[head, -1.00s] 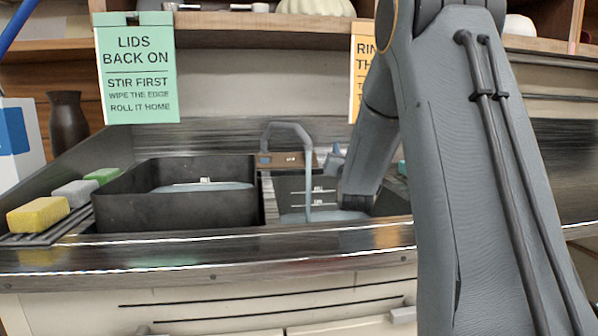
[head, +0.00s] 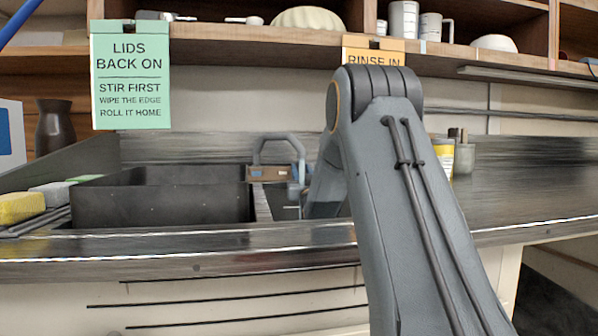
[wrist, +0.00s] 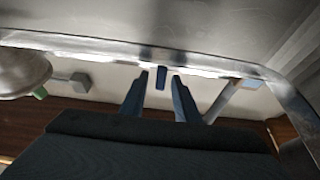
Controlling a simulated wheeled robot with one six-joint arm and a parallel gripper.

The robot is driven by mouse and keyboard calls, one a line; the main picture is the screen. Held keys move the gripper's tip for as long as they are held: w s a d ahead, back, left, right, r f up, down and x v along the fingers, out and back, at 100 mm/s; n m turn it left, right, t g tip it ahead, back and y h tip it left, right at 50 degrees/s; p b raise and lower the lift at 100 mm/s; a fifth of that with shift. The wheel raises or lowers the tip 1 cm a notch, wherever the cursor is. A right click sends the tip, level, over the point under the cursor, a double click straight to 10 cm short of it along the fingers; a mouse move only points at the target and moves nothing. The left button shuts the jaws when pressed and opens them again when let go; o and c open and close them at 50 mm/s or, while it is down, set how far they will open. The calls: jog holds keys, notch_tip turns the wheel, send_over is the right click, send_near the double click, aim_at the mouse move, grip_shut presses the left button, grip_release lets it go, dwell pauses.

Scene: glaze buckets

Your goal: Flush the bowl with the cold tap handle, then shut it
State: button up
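The tap (head: 278,140) arches over the sink behind the counter edge, with a small brown plate (head: 268,174) at its foot. The right bowl (head: 285,208) shows only as a narrow strip left of my arm. No water stream can be made out. My gripper is hidden behind my arm in the head view. In the wrist view my gripper (wrist: 161,77) has its two fingers apart, with a short dark blue piece (wrist: 161,80) between them, gaps on both sides. This looks like a tap handle; whether it is the cold one I cannot tell.
The dark left basin (head: 160,205) stands beside the right bowl, with sponges (head: 20,207) at its left. A green sign (head: 130,75) and an orange sign (head: 374,50) hang from the shelf. A yellow-labelled jar (head: 443,155) stands right of my arm. The right counter is mostly clear.

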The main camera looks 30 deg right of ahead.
jog(key=shift+x, duration=1.1)
grip_shut()
jog(key=shift+a+r+m+g+h+b, duration=0.15)
jog(key=shift+m+g+h+b, duration=0.2)
jog(key=shift+m+h, duration=0.65)
jog(key=shift+m+g+h, duration=1.05)
jog(key=shift+m+h, duration=0.45)
jog(key=shift+h, duration=0.3)
